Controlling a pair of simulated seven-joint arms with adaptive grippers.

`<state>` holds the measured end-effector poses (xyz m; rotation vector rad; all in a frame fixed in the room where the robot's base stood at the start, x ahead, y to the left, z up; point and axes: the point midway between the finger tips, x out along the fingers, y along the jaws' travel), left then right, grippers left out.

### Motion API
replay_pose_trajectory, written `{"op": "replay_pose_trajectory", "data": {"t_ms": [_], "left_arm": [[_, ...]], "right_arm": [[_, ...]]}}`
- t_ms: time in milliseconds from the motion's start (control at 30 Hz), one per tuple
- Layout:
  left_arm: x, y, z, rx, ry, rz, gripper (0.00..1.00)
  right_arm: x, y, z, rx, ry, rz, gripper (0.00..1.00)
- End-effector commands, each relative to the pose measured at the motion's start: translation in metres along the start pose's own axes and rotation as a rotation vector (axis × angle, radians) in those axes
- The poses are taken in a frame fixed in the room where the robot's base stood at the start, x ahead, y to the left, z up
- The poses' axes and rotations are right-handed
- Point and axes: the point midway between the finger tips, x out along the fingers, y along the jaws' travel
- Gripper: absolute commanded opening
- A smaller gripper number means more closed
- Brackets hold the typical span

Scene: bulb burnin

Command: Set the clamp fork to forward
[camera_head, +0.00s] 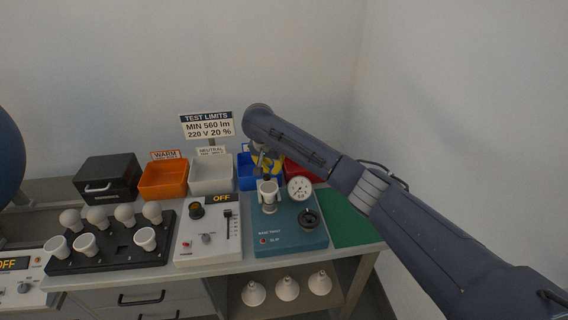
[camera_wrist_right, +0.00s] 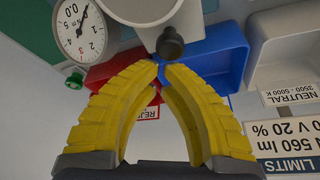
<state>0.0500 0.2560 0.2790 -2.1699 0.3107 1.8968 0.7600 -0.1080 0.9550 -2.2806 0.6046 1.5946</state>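The teal base twist tester (camera_head: 290,237) stands on the bench, with a white cup-like holder (camera_head: 268,189) and grey upright pieces beside it. I cannot clearly tell the clamp fork's shape or setting. My right gripper (camera_head: 265,170), with yellow fingers, is just above and behind this holder in the head view. In the right wrist view its fingertips (camera_wrist_right: 161,64) meet or nearly meet, with nothing visible between them. A dark round knob (camera_wrist_right: 170,44) under a pale cylindrical part (camera_wrist_right: 145,8) appears right at the tips; contact is unclear. My left gripper is out of view.
A dial gauge (camera_head: 300,189) and black knob (camera_head: 309,219) are on the tester. Orange (camera_head: 163,180), white (camera_head: 211,178), blue and red bins stand behind. A control box (camera_head: 207,246) and bulb rack (camera_head: 110,253) are left. Green mat (camera_head: 350,225) lies clear at right.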

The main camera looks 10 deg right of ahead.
Motion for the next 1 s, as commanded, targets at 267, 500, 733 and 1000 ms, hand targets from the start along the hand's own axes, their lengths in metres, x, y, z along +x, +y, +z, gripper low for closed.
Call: {"op": "replay_pose_trajectory", "data": {"t_ms": [267,500,733,1000], "left_arm": [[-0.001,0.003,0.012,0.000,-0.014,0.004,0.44],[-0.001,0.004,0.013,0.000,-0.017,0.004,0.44],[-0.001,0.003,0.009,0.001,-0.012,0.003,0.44],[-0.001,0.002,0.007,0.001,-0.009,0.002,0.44]], "right_arm": [[0.000,-0.001,0.000,-0.001,0.000,-0.001,0.00],[0.001,0.000,-0.006,0.001,0.000,-0.001,0.00],[0.006,0.004,-0.032,0.008,0.000,0.002,0.00],[-0.018,0.005,-0.042,0.006,0.001,-0.001,0.00]]}}
